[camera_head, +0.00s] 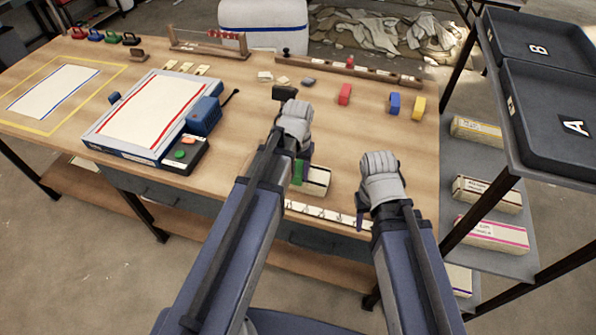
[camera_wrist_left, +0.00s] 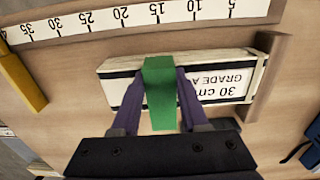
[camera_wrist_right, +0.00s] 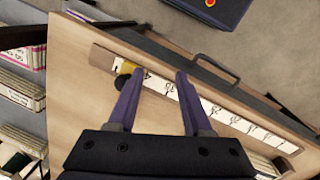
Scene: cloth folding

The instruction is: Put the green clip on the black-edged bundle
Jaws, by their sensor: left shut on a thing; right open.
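The black-edged bundle (camera_head: 318,181), a white block with black edge lines, lies near the table's front edge. In the left wrist view the bundle (camera_wrist_left: 225,85) reads "30 cm GRADE A". My left gripper (camera_wrist_left: 160,108) is shut on the green clip (camera_wrist_left: 160,80), which lies across the bundle's middle in that view. I cannot tell whether the clip is seated or just above it. In the head view the clip (camera_head: 298,172) shows beside my left arm, which hides part of the bundle. My right gripper (camera_wrist_right: 158,85) is open and empty near the front right edge.
A ruler strip (camera_head: 325,215) runs along the front edge. A wooden stop (camera_wrist_left: 265,75) stands at the bundle's end. A shelf with trays A (camera_head: 520,105) and B (camera_head: 500,50) is at right.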

